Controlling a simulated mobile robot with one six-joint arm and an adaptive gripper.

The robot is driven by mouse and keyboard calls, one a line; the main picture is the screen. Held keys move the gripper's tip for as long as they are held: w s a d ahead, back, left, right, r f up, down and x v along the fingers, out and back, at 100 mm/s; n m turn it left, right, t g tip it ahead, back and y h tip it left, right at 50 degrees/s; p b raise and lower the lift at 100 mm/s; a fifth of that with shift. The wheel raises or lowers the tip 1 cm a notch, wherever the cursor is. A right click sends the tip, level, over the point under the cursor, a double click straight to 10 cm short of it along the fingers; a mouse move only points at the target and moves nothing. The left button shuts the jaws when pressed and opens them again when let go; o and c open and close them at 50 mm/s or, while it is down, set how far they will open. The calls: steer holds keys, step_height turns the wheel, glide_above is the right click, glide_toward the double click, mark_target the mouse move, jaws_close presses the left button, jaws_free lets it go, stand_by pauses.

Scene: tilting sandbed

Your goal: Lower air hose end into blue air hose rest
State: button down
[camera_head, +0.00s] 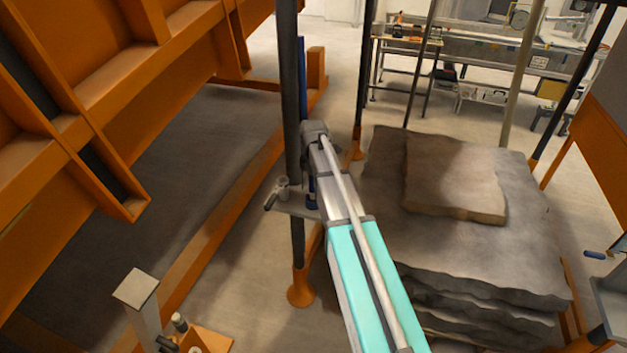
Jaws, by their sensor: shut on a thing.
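My arm reaches away from the bottom of the picture. My gripper (314,130) is at its far end, beside a dark upright post, and is shut. Its fingers are mostly hidden by the arm. A narrow blue upright piece (302,80) shows above the gripper, and blue (312,188) shows again below it. This seems to be the air hose end in my grip. The lower blue part is at a grey bracket plate (302,206) on the post. I cannot tell the hose end from its blue rest there, or whether they touch.
A small grey fitting (283,187) stands on the bracket. The orange sandbed frame (100,90) fills the left. Stacked stone slabs (455,250) stand to the right. A grey bracket with a blue-handled tool (595,254) is at the right edge. A workbench (470,50) is behind.

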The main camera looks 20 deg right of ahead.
steer(key=shift+f+b, duration=0.6)
steer(key=shift+f, duration=0.2)
steer(key=shift+c, duration=1.5)
jaws_free()
steer(key=shift+r, duration=0.1)
step_height(320, 180, up, 9)
steer(key=p, duration=0.9)
steer(key=s+a+r+p, duration=0.7)
steer(key=a+r+p, duration=0.1)
steer(key=a, duration=0.1)
steer(key=shift+s+a, duration=0.2)
steer(key=shift+s, duration=0.1)
